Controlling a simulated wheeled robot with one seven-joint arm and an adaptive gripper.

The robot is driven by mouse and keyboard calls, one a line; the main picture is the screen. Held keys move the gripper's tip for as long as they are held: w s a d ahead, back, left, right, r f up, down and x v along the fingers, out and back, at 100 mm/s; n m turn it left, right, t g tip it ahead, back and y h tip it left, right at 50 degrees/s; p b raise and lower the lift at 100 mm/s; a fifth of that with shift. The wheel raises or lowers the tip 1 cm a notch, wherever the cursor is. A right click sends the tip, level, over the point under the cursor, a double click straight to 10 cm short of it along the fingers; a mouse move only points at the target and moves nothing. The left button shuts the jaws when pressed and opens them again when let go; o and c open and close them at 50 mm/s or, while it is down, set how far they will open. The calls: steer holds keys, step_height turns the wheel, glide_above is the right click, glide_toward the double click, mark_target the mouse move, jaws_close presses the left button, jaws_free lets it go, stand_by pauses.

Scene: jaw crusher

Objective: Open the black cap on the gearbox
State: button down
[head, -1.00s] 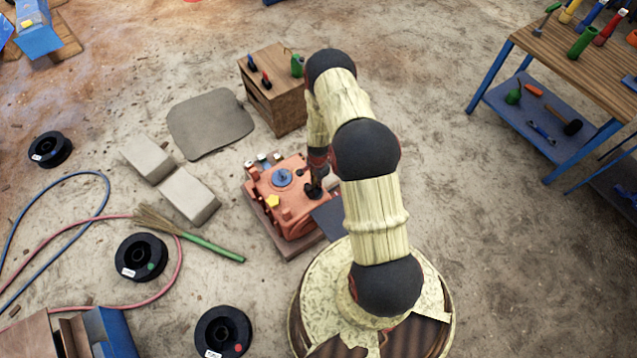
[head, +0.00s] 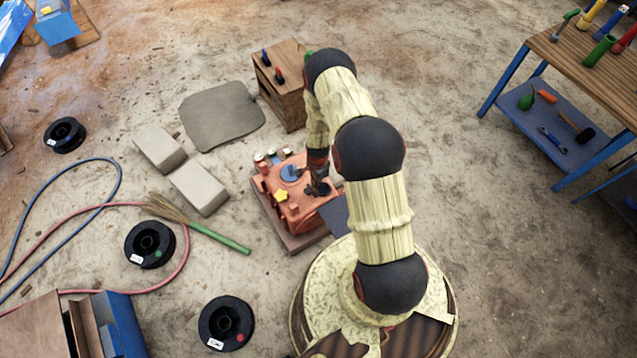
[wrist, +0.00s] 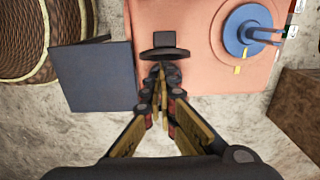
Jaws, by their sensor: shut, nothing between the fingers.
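In the head view my gripper (head: 319,186) is over the gearbox's right part, and my arm partly hides that area.
A dark blue-grey plate (wrist: 92,76) stands left of my fingers. A wooden cabinet (head: 283,88) is behind the gearbox; two pale blocks (head: 199,187) and a green-handled broom (head: 218,238) lie left. A workbench (head: 560,75) stands far right. Open ground lies between it and my arm.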

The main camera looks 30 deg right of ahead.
steer(key=shift+r, duration=0.15)
steer(key=shift+r+p, duration=0.55)
steer(key=shift+r, duration=0.15)
